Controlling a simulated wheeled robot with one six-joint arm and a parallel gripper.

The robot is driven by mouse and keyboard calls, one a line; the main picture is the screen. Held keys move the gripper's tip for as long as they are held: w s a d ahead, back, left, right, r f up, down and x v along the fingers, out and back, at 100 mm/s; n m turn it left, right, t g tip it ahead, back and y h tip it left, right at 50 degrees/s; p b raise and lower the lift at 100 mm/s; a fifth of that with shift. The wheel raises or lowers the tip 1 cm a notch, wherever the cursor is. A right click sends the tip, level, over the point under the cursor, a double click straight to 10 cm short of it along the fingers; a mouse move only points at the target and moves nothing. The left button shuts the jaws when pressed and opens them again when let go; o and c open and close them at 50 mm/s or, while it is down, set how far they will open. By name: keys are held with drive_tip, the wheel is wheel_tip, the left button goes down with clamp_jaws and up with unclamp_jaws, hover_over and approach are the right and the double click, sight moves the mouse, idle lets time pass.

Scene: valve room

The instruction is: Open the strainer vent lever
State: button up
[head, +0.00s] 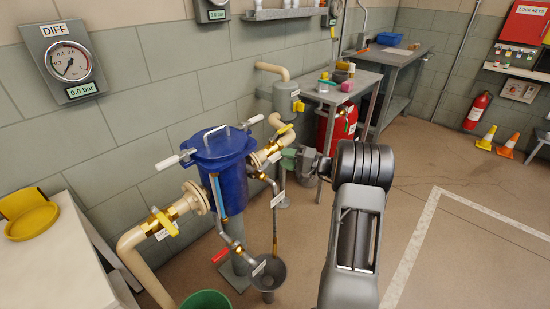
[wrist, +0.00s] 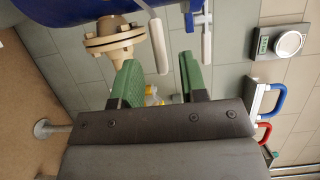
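The blue strainer (head: 222,165) stands on a post at the centre left of the head view, its lid shut with white-gripped clamp handles (head: 172,160). A small brass valve and thin pipe (head: 268,180) come off its right side. I cannot tell for sure which part is the vent lever. My gripper (head: 298,160) is right of the strainer, by the right-hand yellow-handled valve (head: 275,146). In the wrist view my gripper (wrist: 159,65) is open, its green fingers apart with nothing held. A white handle (wrist: 158,46) shows beyond the gap; whether it lies between the fingers is unclear.
A red drain-side lever (head: 221,255) and a grey funnel (head: 268,275) are low at the strainer. A green bucket (head: 206,300) stands in front. A bench (head: 55,265) is at the left, a cluttered table (head: 340,92) behind. Open floor lies to the right.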

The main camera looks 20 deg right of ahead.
sight(278, 157)
drive_tip(key=shift+x, duration=2.25)
clamp_jaws()
